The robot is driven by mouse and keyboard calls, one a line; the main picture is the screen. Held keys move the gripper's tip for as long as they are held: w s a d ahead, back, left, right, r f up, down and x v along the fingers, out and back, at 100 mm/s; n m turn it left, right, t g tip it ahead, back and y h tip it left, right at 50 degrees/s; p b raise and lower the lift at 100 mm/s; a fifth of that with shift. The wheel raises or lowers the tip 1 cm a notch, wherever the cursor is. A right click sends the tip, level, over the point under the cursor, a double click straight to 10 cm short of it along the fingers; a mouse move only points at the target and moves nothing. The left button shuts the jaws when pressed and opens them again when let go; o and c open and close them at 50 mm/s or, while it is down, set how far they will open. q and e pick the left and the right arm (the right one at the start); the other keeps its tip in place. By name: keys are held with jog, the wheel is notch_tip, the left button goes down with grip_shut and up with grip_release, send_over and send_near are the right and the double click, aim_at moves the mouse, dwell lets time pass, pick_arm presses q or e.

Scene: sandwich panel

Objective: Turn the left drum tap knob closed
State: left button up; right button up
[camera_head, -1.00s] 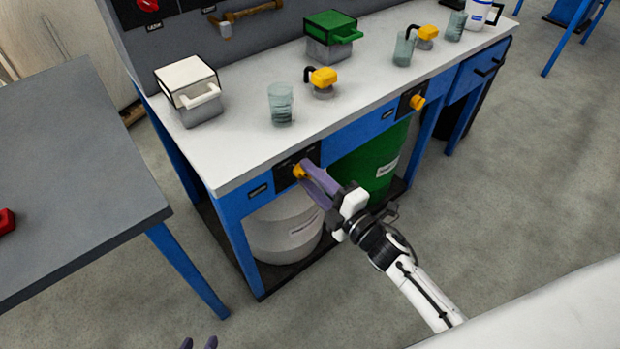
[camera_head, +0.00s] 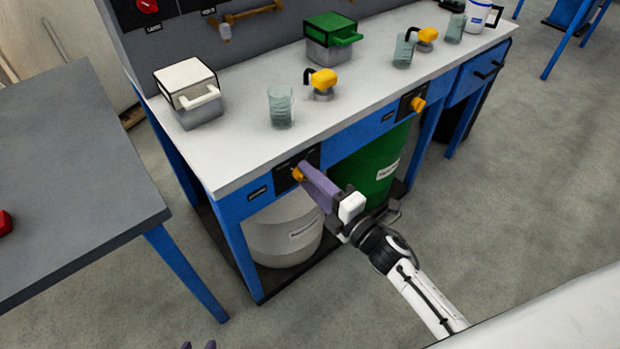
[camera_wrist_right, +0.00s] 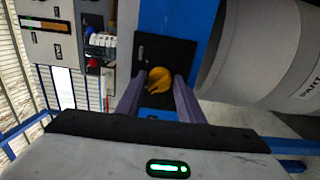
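The left drum tap knob (camera_head: 297,174) is yellow-orange and sits on a black plate on the blue front rail, above the grey-white drum (camera_head: 285,232). In the right wrist view the knob (camera_wrist_right: 158,80) lies between the purple fingertips of my right gripper (camera_wrist_right: 158,82). A narrow gap shows on each side, so the fingers look open around or just in front of it; the exact depth is hard to tell. In the head view my right gripper (camera_head: 303,170) hides part of the knob's right side.
A second yellow knob (camera_head: 417,103) sits above the green drum (camera_head: 372,165). The white bench top (camera_head: 240,150) carries glasses, yellow-topped taps and white and green boxes. A grey table (camera_head: 70,180) stands at the left. The floor in front is clear.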

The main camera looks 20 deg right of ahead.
jog(key=shift+o, duration=1.4)
jog(key=v, duration=1)
jog(key=shift+s, duration=0.15)
jog(key=shift+d+p, duration=0.1)
jog(key=shift+p, duration=0.2)
